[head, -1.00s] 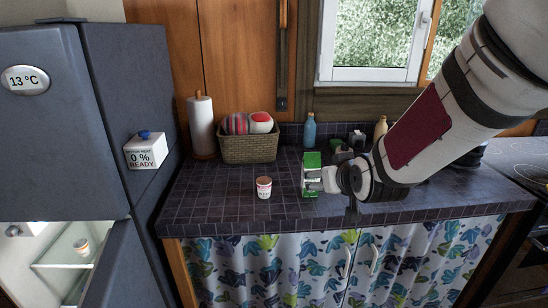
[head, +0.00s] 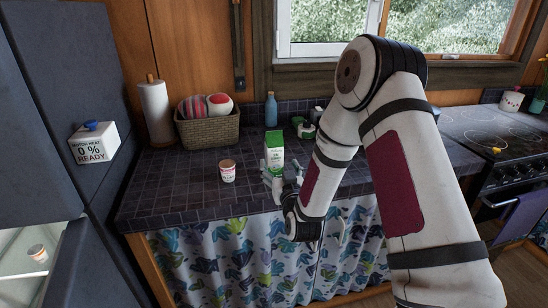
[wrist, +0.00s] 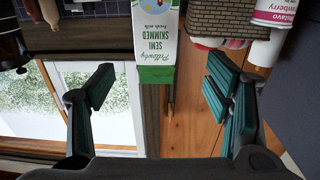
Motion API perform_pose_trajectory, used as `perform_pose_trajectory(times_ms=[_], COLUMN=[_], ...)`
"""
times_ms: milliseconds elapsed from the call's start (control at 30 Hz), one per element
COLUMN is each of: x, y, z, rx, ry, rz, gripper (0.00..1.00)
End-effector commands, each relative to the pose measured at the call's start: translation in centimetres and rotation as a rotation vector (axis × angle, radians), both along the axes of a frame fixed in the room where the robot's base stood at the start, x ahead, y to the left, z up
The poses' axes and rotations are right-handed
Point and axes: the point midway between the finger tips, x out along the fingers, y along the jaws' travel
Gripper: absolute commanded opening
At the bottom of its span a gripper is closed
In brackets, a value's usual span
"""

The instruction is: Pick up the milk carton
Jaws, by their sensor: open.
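The milk carton (head: 274,150) is white and green and stands upright on the dark tiled counter. It also shows upside down in the wrist view (wrist: 155,40), with "semi skimmed" on its label. My gripper (head: 272,178) is low at the near side of the carton. In the wrist view my gripper (wrist: 162,75) is open, with one finger to each side of the carton and a gap on both sides. The fingers do not appear to touch it. The carton's lower part is partly hidden by my gripper in the head view.
A small pink and white tub (head: 227,171) stands left of the carton. Behind are a wicker basket (head: 208,131), a paper towel roll (head: 156,113) and a blue bottle (head: 271,110). A stove (head: 495,140) is at the right. The counter's front left is clear.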

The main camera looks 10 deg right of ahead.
Motion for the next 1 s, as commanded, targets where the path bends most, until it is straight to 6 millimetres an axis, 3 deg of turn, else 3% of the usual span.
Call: perform_pose_trajectory(times_ms=[233, 533, 800, 1000], x=[4.5, 6.7, 10.3, 11.0], y=[-0.2, -0.4, -0.9, -0.9], z=[0.0, 0.1, 0.1, 0.1], rx=[0.0, 0.0, -0.001, -0.001], ry=[-0.001, 0.0, 0.001, 0.002], rz=[-0.001, 0.0, 0.0, 0.0], gripper=[0.72, 0.72, 0.72, 0.72])
